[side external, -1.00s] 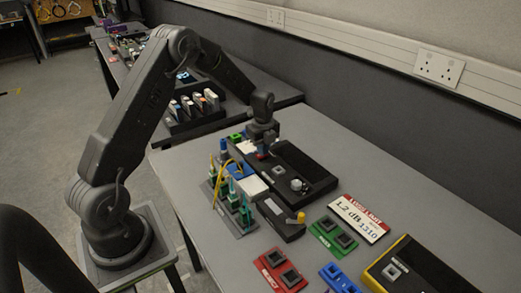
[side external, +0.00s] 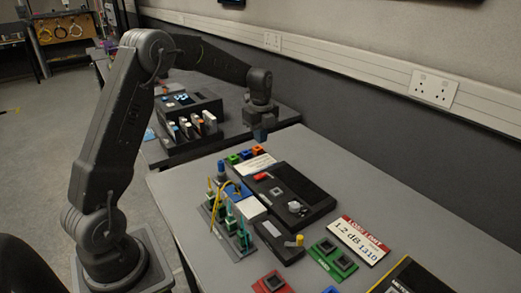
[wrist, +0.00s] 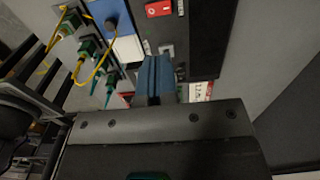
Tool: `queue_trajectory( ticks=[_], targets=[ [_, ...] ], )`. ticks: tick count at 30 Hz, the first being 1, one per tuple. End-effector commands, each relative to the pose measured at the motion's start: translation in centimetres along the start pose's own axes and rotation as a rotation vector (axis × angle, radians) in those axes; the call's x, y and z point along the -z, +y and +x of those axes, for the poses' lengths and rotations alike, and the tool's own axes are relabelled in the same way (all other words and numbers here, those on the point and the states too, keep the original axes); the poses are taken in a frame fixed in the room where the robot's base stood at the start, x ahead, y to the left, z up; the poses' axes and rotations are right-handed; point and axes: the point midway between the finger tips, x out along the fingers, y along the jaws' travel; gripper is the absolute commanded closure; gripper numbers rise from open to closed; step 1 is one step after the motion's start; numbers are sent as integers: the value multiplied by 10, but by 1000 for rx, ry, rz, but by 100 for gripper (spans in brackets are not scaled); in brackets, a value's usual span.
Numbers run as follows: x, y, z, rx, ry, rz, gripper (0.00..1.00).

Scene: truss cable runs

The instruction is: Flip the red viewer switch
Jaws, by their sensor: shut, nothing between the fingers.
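The red viewer switch (side external: 263,176) sits at the far left end of the black viewer box (side external: 307,187). It also shows at the top of the wrist view (wrist: 158,9), with a white mark on its face. Which way it is set cannot be told. My gripper (side external: 261,137) hangs in the air beyond the box's far end, above the table's far edge and apart from the switch. Its blue fingers (wrist: 155,78) are closed together with nothing between them. They hide part of the box in the wrist view.
A grey rack of green connectors with yellow cable (side external: 229,222) stands left of the box. A small dark unit with a yellow knob (side external: 279,240) lies in front. Coloured blocks (side external: 245,154) sit behind it.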

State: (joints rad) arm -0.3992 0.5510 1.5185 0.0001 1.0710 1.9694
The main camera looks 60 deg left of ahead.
Motion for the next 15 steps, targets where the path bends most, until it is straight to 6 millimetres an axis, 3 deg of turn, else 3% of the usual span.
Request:
queue_trajectory(
  ticks=[4,15],
  targets=[
    [0,0,-10,1,0,0,100],
    [0,0,-12,-1,0,0,100]
  ],
)
